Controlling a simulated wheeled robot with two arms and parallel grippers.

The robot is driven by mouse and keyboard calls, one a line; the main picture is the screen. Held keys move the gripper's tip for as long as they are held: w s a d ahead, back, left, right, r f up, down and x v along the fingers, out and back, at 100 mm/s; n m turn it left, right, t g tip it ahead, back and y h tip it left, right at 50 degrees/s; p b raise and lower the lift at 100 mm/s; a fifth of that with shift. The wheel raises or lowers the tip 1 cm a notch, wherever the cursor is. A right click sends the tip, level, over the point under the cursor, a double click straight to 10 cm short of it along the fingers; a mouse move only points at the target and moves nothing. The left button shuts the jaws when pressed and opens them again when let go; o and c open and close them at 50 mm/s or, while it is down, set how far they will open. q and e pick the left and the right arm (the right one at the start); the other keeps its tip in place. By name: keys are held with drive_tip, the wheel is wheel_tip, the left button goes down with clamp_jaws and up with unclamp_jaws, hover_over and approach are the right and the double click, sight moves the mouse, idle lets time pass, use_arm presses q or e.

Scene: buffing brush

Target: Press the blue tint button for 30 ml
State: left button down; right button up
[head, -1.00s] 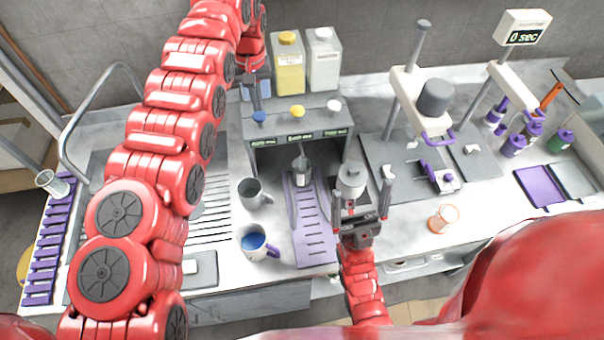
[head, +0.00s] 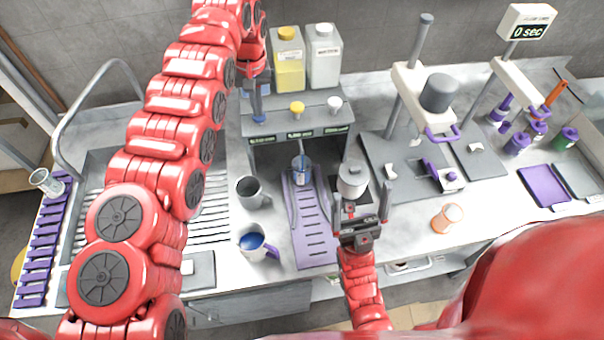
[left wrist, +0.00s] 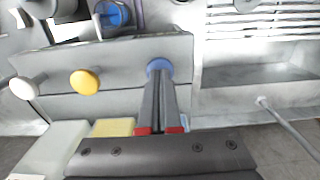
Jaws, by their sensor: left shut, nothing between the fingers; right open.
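The dispenser (head: 268,127) has a blue button (left wrist: 159,64), a yellow button (head: 297,107) and a white button (head: 334,103) on top. My left gripper (head: 258,114) is shut and empty, pointing down with its tips on the blue button, which they mostly hide in the head view. The small displays on the dispenser's front are too small to read. My right gripper (head: 362,205) is open and empty, low over the counter's front.
Yellow (head: 289,68) and white (head: 324,62) containers stand behind the dispenser. A grey mug (head: 249,192) and a mug with blue liquid (head: 254,244) stand left of the purple drip tray (head: 314,243). A press stand with a grey weight (head: 437,93) is at right.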

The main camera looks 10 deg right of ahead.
use_arm(q)
drive_tip(key=shift+r, duration=0.1)
drive_tip(key=shift+r+p, duration=0.6)
drive_tip(key=shift+r, duration=0.8)
drive_tip(key=shift+f, duration=0.1)
drive_tip(key=shift+f+b, duration=1.45)
drive_tip(key=shift+f, duration=0.05)
drive_tip(key=shift+r, duration=0.15)
drive_tip(key=shift+r+p, duration=1.1)
drive_tip(key=shift+r, duration=0.4)
